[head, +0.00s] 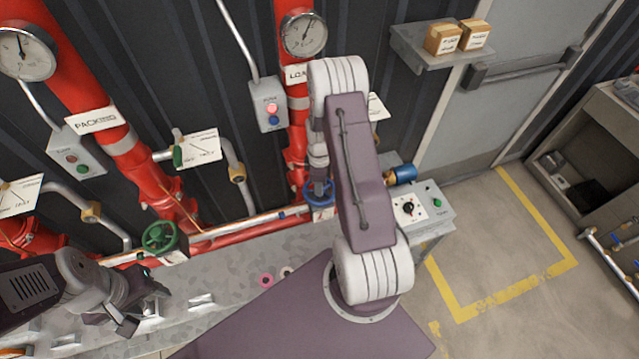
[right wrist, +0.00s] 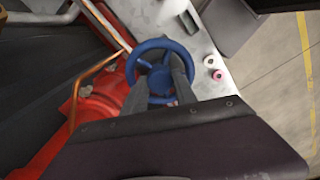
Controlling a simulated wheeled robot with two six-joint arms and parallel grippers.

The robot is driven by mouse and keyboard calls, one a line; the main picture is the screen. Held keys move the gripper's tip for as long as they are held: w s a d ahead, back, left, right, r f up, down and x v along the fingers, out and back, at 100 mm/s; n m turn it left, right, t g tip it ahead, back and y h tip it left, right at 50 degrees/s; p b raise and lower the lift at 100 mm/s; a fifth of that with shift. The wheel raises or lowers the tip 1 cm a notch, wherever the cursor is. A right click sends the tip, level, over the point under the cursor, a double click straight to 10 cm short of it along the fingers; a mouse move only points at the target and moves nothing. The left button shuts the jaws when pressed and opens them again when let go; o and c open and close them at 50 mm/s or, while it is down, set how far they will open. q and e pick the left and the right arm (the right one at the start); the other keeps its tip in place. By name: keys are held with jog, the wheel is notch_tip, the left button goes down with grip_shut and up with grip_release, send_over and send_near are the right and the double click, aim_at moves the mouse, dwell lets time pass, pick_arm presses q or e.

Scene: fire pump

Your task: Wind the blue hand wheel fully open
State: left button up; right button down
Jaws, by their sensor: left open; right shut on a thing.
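The blue hand wheel (head: 309,193) is low on the red pipe under the middle gauge in the head view, partly hidden by my right arm. In the right wrist view the blue wheel (right wrist: 158,43) shows its round rim and hub. My right gripper (right wrist: 160,80) reaches over it, with its two dark fingers inside the rim, shut on the wheel. My left gripper (head: 128,318) is open and empty at the lower left in the head view, above the grey bench and away from the wheel.
A green hand wheel (head: 160,237) is left of the blue one. A grey box with a black knob (head: 407,208) stands close to the right. Copper tubing (right wrist: 88,80) runs beside the blue wheel. A pink ring (head: 265,280) lies on the grey surface. The floor at right is open.

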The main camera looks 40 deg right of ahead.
jog(key=n, duration=0.4)
jog(key=shift+w+d+r, duration=0.1)
jog(key=n, duration=0.3)
jog(key=c, duration=0.8)
grip_release()
jog(key=shift+c, duration=0.2)
notch_tip(320, 180, up, 7)
jog(key=p, duration=0.5)
jog(key=shift+p, duration=0.4)
